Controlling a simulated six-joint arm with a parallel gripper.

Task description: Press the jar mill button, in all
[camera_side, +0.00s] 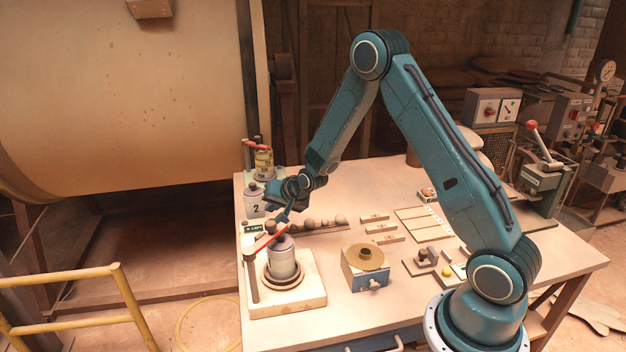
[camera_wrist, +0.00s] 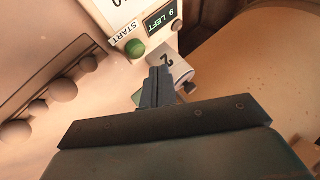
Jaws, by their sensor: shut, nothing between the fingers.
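The green button (camera_wrist: 135,48) of the jar mill, marked START, is on a pale panel in the wrist view. Beside it a dark green display (camera_wrist: 161,17) reads "9 LEFT"; a small green display also shows in the side view (camera_side: 254,228). My gripper (camera_wrist: 159,73) is shut and empty, its fingertips appearing just below the button in the picture. I see no contact, but cannot judge the gap. In the side view my gripper (camera_side: 285,216) points down over the left part of the table. The button itself is hidden or too small there.
A grey jar (camera_side: 283,262) under a red-handled clamp stands close below my gripper. Jar 2 (camera_side: 254,201) stands just behind it; its label also shows in the wrist view (camera_wrist: 168,60). Several balls (camera_wrist: 63,90) lie in a row. A blue device (camera_side: 366,268) stands right.

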